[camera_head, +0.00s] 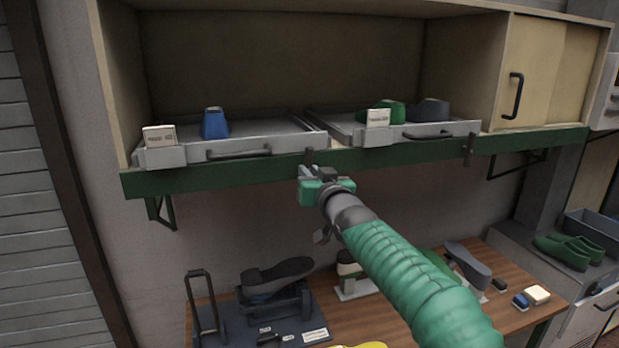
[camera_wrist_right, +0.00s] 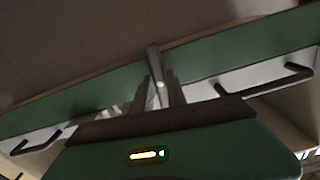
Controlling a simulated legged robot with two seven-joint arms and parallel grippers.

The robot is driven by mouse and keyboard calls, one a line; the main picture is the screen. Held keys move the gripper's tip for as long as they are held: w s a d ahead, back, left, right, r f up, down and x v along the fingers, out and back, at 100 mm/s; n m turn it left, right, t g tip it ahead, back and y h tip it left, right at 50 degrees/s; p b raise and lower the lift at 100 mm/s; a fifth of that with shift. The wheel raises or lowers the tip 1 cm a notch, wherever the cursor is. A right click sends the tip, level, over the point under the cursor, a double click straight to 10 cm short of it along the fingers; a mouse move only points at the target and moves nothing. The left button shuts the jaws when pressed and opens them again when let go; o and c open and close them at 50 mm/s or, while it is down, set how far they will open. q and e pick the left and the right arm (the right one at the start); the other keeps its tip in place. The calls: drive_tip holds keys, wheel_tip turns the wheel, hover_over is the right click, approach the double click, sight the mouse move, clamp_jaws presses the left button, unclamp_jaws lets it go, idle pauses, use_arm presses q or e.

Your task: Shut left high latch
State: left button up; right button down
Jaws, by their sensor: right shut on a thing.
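The left high latch (camera_head: 309,155) is a small dark upright bar on the front of the green shelf rail (camera_head: 225,177), near the gap between two trays. In the right wrist view the latch (camera_wrist_right: 153,58) stands out as a grey bar across the green rail. My right gripper (camera_head: 306,172) is at the rail, shut on the latch; its fingers (camera_wrist_right: 162,92) lie on either side of the latch's lower end. The gripper partly hides that end. A second latch (camera_head: 469,149) sits further right on the rail. My left gripper is not in view.
The left tray (camera_head: 285,142) holds a blue last (camera_head: 214,123); the right tray (camera_head: 345,130) holds green (camera_head: 392,108) and dark (camera_head: 432,110) lasts. Both trays have front handles. Below, a wooden bench (camera_head: 515,313) carries a shoe stand and small items.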

drive_tip(key=shift+f+n, duration=0.3)
drive_tip(key=shift+n, duration=0.2)
drive_tip(key=c, duration=1.5)
unclamp_jaws()
drive_tip(key=shift+r, duration=0.1)
drive_tip(key=shift+c, duration=0.2)
drive_tip(key=shift+o, duration=1)
drive_tip(key=shift+s+r, duration=0.1)
drive_tip(key=shift+r, duration=0.05)
drive_tip(key=b+v, duration=0.2)
drive_tip(key=v, duration=1.4)
drive_tip(key=shift+s, duration=0.35)
